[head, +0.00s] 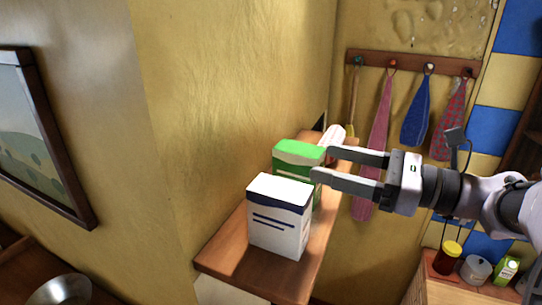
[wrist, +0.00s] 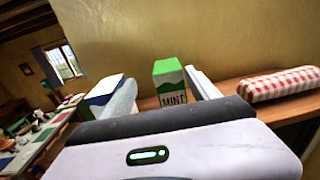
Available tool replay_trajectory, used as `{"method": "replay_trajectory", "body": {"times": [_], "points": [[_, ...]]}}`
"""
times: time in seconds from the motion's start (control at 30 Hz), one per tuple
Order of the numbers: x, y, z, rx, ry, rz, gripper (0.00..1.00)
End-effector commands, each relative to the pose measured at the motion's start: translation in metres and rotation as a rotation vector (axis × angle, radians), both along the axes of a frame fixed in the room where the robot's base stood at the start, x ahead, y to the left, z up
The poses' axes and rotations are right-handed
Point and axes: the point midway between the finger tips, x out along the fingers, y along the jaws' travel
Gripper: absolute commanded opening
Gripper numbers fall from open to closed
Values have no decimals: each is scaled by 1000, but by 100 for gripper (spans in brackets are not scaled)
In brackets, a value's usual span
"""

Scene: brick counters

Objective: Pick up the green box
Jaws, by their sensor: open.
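The green box (head: 299,153) stands upright on a narrow wooden shelf (head: 232,260), partly hidden behind a white box in the head view. In the wrist view the green box (wrist: 171,80) shows a white label reading MINT. My gripper (head: 321,162) is open and empty. It comes in from the right, its two fingers pointing at the shelf near the green box. In the wrist view the green box appears between the two fingers, beyond them. I cannot tell how far the fingertips are from it.
A white box (head: 279,218) with a dark blue top edge stands close in front of the green box. A red-checked cloth-covered item (wrist: 280,84) lies on the shelf to the right in the wrist view. A yellow wall (head: 240,90) rises behind the shelf.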

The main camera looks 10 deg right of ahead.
Motion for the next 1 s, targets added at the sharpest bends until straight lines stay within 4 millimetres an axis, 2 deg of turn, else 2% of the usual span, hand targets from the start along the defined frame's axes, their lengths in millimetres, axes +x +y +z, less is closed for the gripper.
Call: {"method": "replay_trajectory", "body": {"times": [0.1,0.27,0.5,0.77,0.87,1.0], "points": [[16,21,2,0,2,5,69],[28,34,0,-1,2,3,69],[58,67,-2,0,3,5,69],[63,72,-5,-2,2,1,69],[63,71,-5,-2,1,1,53],[63,71,-5,-2,2,1,26]]}}
